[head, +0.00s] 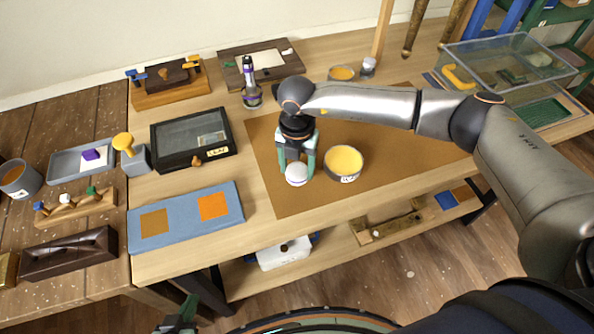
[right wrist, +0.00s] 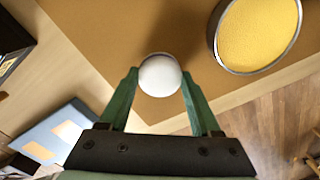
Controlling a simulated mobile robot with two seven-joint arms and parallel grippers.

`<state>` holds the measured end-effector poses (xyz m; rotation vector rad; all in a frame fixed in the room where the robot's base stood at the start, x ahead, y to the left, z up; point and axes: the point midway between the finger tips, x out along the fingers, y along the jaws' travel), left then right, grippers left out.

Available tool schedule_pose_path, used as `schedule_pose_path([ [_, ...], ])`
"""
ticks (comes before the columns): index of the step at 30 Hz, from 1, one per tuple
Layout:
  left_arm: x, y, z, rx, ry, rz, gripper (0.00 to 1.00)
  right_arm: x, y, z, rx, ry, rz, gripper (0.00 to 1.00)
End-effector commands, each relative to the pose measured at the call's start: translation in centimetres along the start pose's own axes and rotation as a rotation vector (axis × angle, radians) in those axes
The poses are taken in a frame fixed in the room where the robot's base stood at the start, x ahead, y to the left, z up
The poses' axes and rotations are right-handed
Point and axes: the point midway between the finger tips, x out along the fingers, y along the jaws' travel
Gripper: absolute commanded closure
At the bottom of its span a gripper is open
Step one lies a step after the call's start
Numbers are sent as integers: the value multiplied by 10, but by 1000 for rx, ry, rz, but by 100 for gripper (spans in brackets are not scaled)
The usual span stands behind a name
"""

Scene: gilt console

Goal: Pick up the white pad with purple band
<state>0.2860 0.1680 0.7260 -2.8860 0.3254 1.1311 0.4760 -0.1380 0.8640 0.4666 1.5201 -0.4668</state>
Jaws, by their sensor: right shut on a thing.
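The white pad (head: 297,174) is a small round white piece low over the brown mat's left part in the head view; a faint purplish band shows on it. My right gripper (head: 297,168) points down with its green fingers on either side of the pad, shut on it.
A round tin with yellow filling (head: 344,163) stands close right of the pad on the brown mat (head: 270,190). A black glass-topped case (head: 193,140) and a blue board with orange squares (head: 186,217) lie to the left. A purple-banded bottle (head: 250,84) stands behind.

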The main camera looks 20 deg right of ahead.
Motion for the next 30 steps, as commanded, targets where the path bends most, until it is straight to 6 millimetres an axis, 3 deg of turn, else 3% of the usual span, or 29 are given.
schedule_pose_path([
  [8,2,0,2,0,0,0,100,-8,0,0,0,-1,2,88],
  [13,6,0,7,0,0,0,100,-31,1,1,-3,-3,5,88],
  [21,10,-1,11,0,0,0,100,-90,9,-50,-8,-4,6,88],
  [30,17,-1,18,0,1,0,100,-119,19,-116,-7,-2,3,88],
])
